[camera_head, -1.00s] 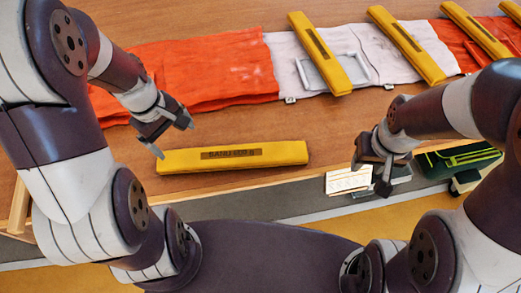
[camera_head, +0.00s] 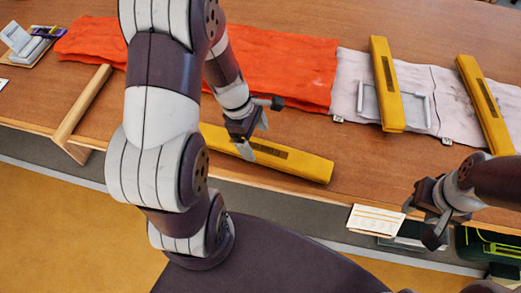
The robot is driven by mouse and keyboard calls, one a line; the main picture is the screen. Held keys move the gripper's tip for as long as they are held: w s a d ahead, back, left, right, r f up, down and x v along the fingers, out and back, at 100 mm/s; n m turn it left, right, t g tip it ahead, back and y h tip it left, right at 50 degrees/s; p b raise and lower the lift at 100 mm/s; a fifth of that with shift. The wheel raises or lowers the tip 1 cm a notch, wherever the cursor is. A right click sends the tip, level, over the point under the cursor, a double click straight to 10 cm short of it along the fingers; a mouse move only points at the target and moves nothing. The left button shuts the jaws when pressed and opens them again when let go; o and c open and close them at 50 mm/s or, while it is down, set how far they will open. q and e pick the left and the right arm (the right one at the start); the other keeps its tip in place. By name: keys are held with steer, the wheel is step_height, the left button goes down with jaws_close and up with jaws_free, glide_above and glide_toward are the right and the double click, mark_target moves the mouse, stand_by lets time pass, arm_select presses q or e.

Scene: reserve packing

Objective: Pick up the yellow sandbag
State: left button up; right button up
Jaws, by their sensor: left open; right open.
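A long yellow sandbag (camera_head: 300,163) with a dark label lies on the wooden table near its front edge. My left gripper (camera_head: 259,128) is open over the left half of the sandbag and hides part of it. One finger is on the far side and the other overlaps the bag in the picture; I cannot tell whether they touch it. My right gripper (camera_head: 424,222) is open and empty at the front edge, right of the sandbag. Two more yellow sandbags, one (camera_head: 388,85) and another (camera_head: 484,103), lie across a pale cloth.
An orange cloth (camera_head: 300,70) and the pale cloth (camera_head: 448,90) lie behind the sandbag. A grey frame (camera_head: 367,101) sits under one bag. A white card (camera_head: 375,219) and a green-black case (camera_head: 485,243) are near my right gripper.

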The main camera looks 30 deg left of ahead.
mark_target(257, 147)
arm_select(q)
steer(key=x, duration=0.2)
steer(key=a+x, duration=0.1)
steer(key=x, duration=0.2)
steer(key=shift+a+f, duration=0.1)
steer(key=shift+w, duration=0.1)
steer(key=c, duration=1.6)
